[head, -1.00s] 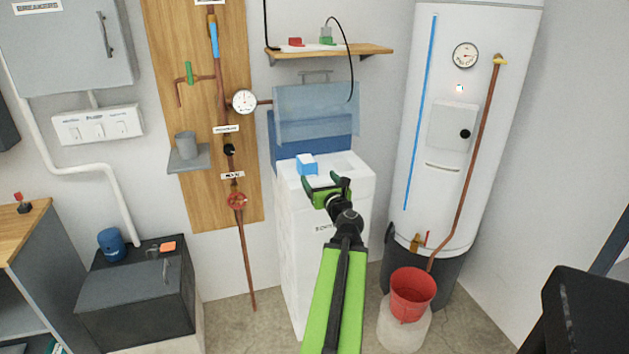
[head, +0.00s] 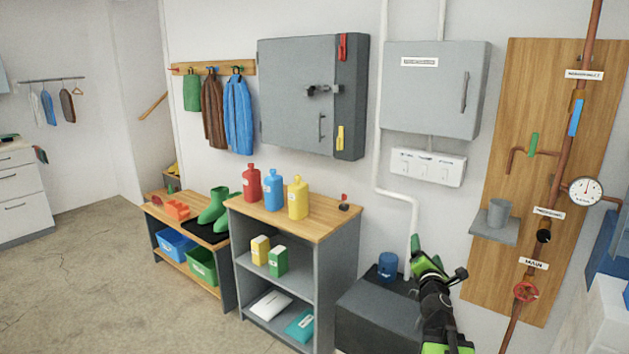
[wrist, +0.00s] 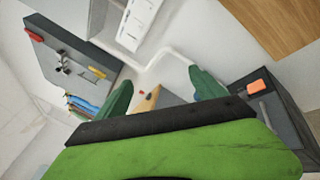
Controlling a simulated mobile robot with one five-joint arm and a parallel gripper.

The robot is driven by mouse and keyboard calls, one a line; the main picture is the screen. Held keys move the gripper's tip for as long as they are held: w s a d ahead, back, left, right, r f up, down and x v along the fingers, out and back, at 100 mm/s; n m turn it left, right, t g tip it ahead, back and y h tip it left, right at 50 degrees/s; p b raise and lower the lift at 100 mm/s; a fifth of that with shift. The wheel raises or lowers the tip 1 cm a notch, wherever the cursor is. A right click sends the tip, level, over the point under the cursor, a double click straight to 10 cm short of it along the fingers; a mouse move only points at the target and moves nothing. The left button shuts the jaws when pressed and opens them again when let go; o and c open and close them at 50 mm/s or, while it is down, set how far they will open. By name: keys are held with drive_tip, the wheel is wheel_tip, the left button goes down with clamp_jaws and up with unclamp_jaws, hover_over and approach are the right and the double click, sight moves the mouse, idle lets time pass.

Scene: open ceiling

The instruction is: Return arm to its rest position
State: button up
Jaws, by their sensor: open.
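My gripper (head: 427,262) is at the lower right of the head view, with my green and black arm below it. It appears in front of the dark grey box and the wall behind. In the wrist view its two dark green fingers (wrist: 163,92) stand apart with nothing held between them. The green and black body of my gripper fills the lower part of that view.
A shelf unit (head: 322,237) bears red, blue and yellow bottles. The dark grey box (head: 375,318) stands beside it, with a blue canister (head: 388,265) on top. A pipe board (head: 480,180) is at right. The floor (head: 100,290) at left is clear.

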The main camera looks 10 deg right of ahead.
drive_tip(key=s+a+f+m+g+y, duration=0.2)
drive_tip(key=a+f+m+g, duration=0.5)
drive_tip(key=a+f+m, duration=0.8)
drive_tip(key=s+a+f+m+g+y, duration=0.2)
drive_tip(key=s+a+f+m+g, duration=0.3)
drive_tip(key=s, duration=0.3)
drive_tip(key=s+a+f+m+g+y, duration=0.2)
drive_tip(key=s+a+f+g, duration=0.25)
drive_tip(key=s+a, duration=0.3)
wheel_tip(320, 180, up, 17)
drive_tip(key=s+m+p, duration=0.1)
drive_tip(key=p, duration=1.5)
drive_tip(key=shift+s+d+m+g, duration=0.3)
drive_tip(key=shift+s+d+g, duration=0.05)
drive_tip(key=shift+s, duration=0.05)
drive_tip(key=shift+f, duration=0.1)
drive_tip(key=shift+c, duration=0.4)
